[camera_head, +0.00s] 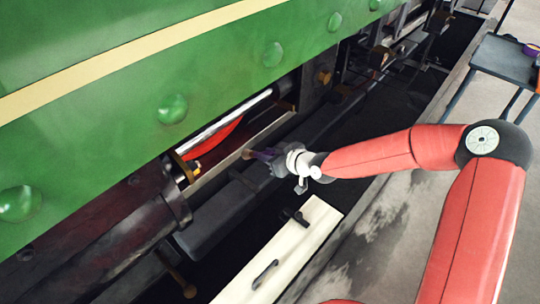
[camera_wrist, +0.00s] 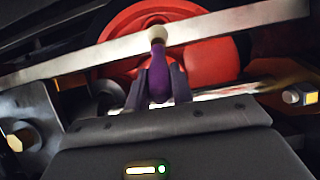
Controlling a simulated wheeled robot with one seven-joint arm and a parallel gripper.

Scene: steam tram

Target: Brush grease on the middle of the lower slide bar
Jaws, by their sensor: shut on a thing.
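The lower slide bar (camera_head: 239,152) is a pale straight bar under the green side panel. It crosses the upper part of the wrist view (camera_wrist: 90,58). My gripper (camera_head: 268,155) is at the bar's outer side, near the middle of its visible length. In the wrist view my gripper (camera_wrist: 157,88) is shut on a purple-handled brush (camera_wrist: 158,75). The brush's pale bristle head (camera_wrist: 157,34) overlaps the bar's face. It appears to touch the bar, but I cannot tell for certain. No grease is clearly visible on the bar.
A bright rod (camera_head: 225,125) and a red part (camera_head: 212,138) lie behind the bar. The green panel (camera_head: 120,90) overhangs close by. A cream board (camera_head: 290,255) lies below my gripper. A grey table (camera_head: 505,60) stands at far right.

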